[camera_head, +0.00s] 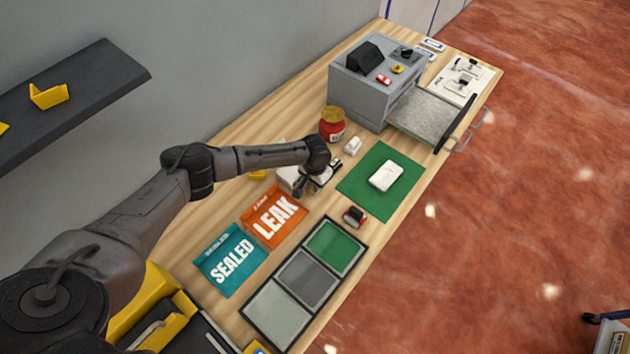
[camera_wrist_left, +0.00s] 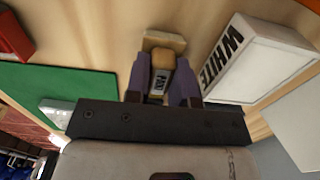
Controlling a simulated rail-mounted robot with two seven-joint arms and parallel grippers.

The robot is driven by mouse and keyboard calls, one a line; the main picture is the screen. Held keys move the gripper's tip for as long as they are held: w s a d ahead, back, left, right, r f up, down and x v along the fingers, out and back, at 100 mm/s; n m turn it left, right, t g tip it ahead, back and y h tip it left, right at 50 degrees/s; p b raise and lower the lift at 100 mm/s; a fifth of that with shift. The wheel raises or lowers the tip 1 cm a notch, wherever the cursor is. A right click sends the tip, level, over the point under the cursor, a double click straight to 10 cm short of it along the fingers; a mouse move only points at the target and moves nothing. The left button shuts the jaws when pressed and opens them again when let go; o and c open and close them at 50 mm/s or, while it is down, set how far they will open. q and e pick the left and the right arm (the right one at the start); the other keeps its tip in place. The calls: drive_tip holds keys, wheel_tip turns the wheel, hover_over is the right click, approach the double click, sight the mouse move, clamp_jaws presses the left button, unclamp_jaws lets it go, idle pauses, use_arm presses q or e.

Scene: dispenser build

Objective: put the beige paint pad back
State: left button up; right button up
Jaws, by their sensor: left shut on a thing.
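My left gripper (camera_head: 303,190) is over the wooden table, between the orange LEAK sheet (camera_head: 275,217) and the green mat (camera_head: 355,205). In the left wrist view its purple fingers (camera_wrist_left: 161,78) are shut on the dark, labelled handle of the beige paint pad (camera_wrist_left: 165,41). The pad's pale beige block shows just beyond the fingertips, close to the tabletop; I cannot tell whether it touches. The pad is not clear in the head view, where my gripper covers that spot. My right gripper is not in view.
A box marked WHITE (camera_wrist_left: 262,60) lies close beside the gripper. A white object (camera_head: 386,175) rests on the mat. A red-and-black item (camera_head: 355,216), a three-section tray (camera_head: 262,335), a red jar (camera_head: 332,124) and a grey machine (camera_head: 365,90) stand around.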

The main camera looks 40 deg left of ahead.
use_arm(q)
drive_tip(key=o, duration=1.5)
drive_tip(key=shift+o, duration=0.2)
drive_tip(key=shift+r, duration=0.1)
drive_tip(key=shift+r+p, duration=1.2)
drive_tip(key=shift+p, duration=0.2)
drive_tip(key=shift+r+p, duration=2.75)
drive_tip(key=shift+p, duration=0.2)
